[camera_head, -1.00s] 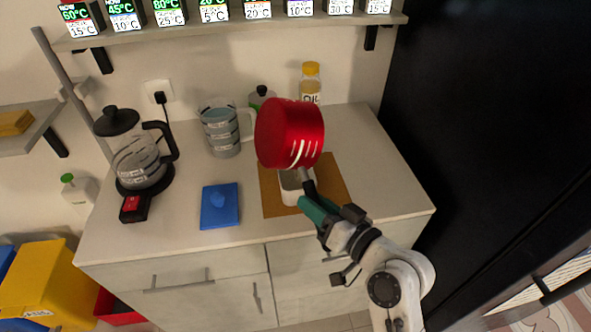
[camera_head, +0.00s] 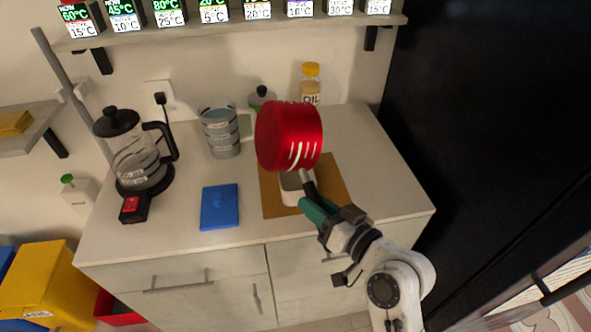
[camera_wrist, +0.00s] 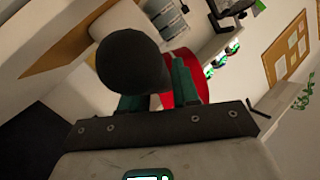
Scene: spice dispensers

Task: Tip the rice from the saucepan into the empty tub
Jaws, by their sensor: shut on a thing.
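The red saucepan (camera_head: 288,135) is held in the air above the counter, tipped steeply so that its base and outer side face the head camera. Its inside and any rice are hidden. My gripper (camera_head: 318,210) is shut on its dark handle; the wrist view shows the handle end (camera_wrist: 130,62) between my gripper's fingers (camera_wrist: 155,90), with red of the pan behind. The white tub (camera_head: 291,190) stands on a brown board (camera_head: 333,190), below the pan and partly hidden by the pan and handle. Its contents cannot be seen.
A blue lid-like square (camera_head: 220,206) lies left of the board. A glass kettle (camera_head: 138,155), a measuring jug (camera_head: 220,132) and an oil bottle (camera_head: 311,82) stand farther back. The counter's right side (camera_head: 385,175) is clear.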

